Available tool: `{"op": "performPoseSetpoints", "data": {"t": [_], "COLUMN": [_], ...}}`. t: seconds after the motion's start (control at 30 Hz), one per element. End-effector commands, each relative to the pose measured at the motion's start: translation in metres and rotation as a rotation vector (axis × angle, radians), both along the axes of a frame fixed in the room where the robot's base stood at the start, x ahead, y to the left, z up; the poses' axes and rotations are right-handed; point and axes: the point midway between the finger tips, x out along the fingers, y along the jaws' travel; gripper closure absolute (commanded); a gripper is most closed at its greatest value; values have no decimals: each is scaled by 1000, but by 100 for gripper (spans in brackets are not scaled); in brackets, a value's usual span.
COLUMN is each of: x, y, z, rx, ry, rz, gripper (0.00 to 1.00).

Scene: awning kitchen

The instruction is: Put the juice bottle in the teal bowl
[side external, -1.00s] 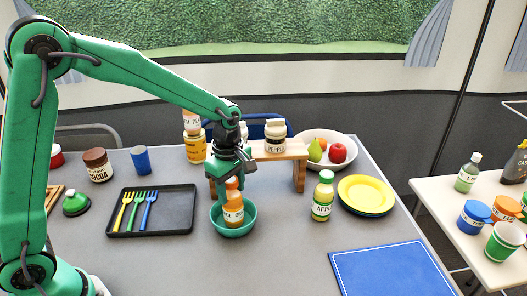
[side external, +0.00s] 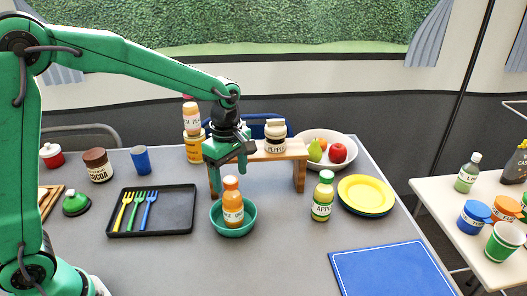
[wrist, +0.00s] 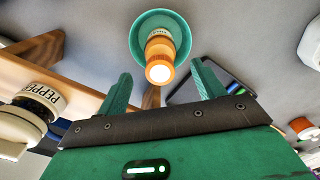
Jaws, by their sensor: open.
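The orange juice bottle (side external: 232,206) with an orange cap stands upright inside the teal bowl (side external: 250,218) on the grey table. In the wrist view the bottle (wrist: 159,58) is seen from its cap end, with the bowl's rim (wrist: 137,28) around it. My gripper (side external: 229,163) is open and empty above the bottle, apart from it. In the wrist view its two green fingers (wrist: 162,82) are spread, with nothing between them.
A wooden stand (side external: 299,172) carrying a pepper jar (side external: 275,137) is close behind my gripper. A black tray (side external: 118,224) with forks lies left of the bowl. A green-capped apple bottle (side external: 322,198) and yellow plate (side external: 366,190) stand right.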

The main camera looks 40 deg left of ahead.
Motion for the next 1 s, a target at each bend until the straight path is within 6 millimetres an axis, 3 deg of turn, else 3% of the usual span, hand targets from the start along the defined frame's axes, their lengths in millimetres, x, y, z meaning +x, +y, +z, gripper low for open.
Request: {"op": "performPoseSetpoints", "data": {"t": [0.2,0.43,0.63,1.0], "x": [1,0,0,0], "y": [0,0,0,0], "z": [38,65,75,75], "rx": [-1,0,0,0], "ry": [-4,-1,0,1], "rz": [0,0,0,0], "gripper": [32,32,32,32]}}
